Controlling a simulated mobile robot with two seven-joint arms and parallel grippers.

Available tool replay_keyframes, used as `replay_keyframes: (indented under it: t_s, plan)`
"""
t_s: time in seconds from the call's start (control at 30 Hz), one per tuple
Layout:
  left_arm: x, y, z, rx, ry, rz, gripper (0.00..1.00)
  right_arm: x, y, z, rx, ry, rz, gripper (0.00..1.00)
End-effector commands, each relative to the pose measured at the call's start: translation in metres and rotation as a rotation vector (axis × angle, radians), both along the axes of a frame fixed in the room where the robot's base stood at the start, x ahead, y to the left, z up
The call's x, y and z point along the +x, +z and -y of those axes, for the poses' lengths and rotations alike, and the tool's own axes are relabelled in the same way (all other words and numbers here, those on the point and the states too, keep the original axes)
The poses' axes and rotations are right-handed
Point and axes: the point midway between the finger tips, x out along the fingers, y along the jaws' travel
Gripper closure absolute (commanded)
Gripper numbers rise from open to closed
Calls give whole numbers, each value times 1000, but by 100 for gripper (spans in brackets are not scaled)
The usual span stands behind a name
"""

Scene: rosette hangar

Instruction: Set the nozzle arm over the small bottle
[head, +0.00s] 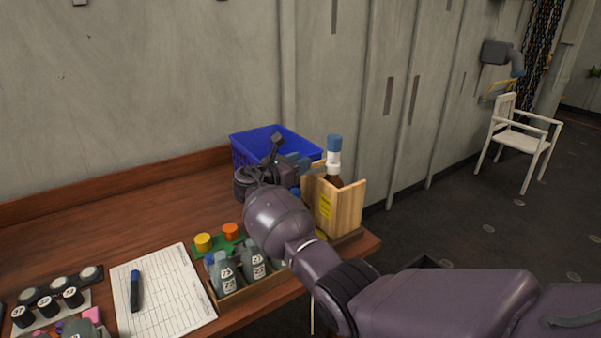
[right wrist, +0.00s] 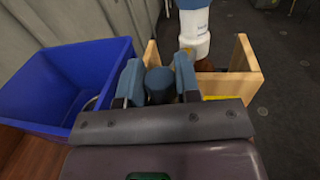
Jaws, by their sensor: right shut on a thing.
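My right gripper (head: 300,168) is at the back right of the table, beside the open-topped wooden box (head: 349,208). In the right wrist view its blue fingers (right wrist: 160,82) are shut on a dark, round piece with a blue top (right wrist: 159,86). I cannot tell whether this piece belongs to the nozzle arm. A bottle with a blue cap and white neck (head: 334,155) stands upright in the wooden box; its white part also shows in the right wrist view (right wrist: 194,35). Small grey labelled bottles (head: 253,262) stand in a low wooden tray (head: 232,297). My left gripper is out of view.
A blue basket (head: 245,150) stands against the wall, left of the gripper. Yellow (head: 203,242) and orange (head: 231,231) caps sit behind the tray. The table's back left is bare.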

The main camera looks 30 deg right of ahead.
Motion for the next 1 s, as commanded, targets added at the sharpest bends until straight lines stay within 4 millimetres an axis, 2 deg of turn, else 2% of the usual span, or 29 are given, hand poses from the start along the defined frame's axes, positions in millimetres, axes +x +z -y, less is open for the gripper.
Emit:
replay_keyframes:
  t_s: [0.03,0.33,0.9,0.93,1.0]
  plan:
    - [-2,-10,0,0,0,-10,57,2,-9,2,3,-25,-8,100]
    - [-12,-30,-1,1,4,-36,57,9,-8,5,4,-115,-9,100]
    - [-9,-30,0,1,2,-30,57,10,-8,6,7,-138,-10,100]
    - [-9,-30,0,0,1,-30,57,10,-8,6,7,-138,-11,66]
    - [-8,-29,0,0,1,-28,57,11,-8,6,7,-138,-11,56]
